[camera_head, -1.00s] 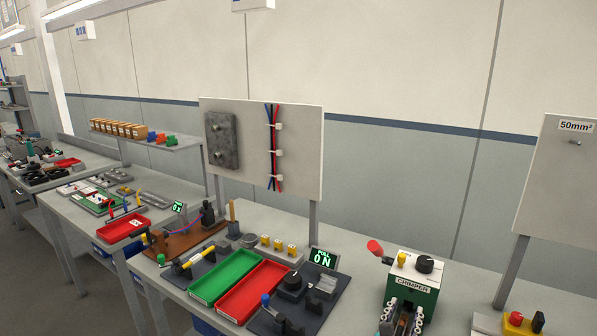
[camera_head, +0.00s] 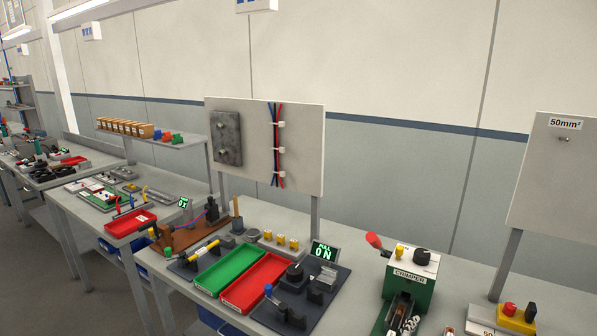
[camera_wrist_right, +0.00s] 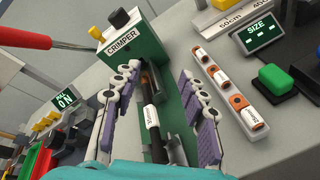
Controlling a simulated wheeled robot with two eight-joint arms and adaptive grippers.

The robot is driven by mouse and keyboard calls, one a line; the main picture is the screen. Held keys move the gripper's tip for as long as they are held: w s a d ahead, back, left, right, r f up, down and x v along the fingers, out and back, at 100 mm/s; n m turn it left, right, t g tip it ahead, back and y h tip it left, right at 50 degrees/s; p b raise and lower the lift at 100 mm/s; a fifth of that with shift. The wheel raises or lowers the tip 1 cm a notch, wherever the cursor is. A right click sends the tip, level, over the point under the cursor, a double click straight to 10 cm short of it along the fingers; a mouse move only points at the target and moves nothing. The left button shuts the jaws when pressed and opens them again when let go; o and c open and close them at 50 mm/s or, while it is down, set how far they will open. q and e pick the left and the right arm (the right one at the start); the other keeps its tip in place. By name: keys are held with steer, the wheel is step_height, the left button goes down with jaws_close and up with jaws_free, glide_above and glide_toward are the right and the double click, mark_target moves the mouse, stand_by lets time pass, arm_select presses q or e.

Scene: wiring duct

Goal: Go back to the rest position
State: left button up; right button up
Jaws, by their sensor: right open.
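My right gripper (camera_wrist_right: 160,73) is open in the right wrist view. Its two jointed grey fingers stand apart on either side of a black cable piece (camera_wrist_right: 154,125) with a white label. The cable lies along the slot at the front of the green and white crimper (camera_wrist_right: 143,48), and a gap shows between it and each finger. The crimper (camera_head: 411,272) also stands at the lower middle right of the head view. There the right gripper is hard to make out at the bottom edge. My left gripper is in neither view.
A red-handled lever (camera_wrist_right: 40,37) juts from the crimper. A tray of labelled copper-coloured lugs (camera_wrist_right: 229,90) and a size display (camera_wrist_right: 263,33) stand to its right. Left of it in the head view are a green tray (camera_head: 229,270), a red tray (camera_head: 256,283) and a pull tester (camera_head: 300,292).

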steer(key=s+a+f+m+g+y, duration=0.2)
steer(key=s+a+m+y, duration=0.2)
steer(key=s+m, duration=0.4)
steer(key=s+a+f+m+g+y, duration=0.2)
steer(key=s+a+m, duration=0.4)
steer(key=m, duration=0.6)
steer(key=shift+s+a+f+g+y, duration=0.15)
steer(key=shift+s+f+g+y, duration=0.3)
steer(key=shift+s+y, duration=0.6)
steer(key=shift+w+r, duration=0.1)
steer(key=shift+w, duration=0.1)
stand_by(0.5)
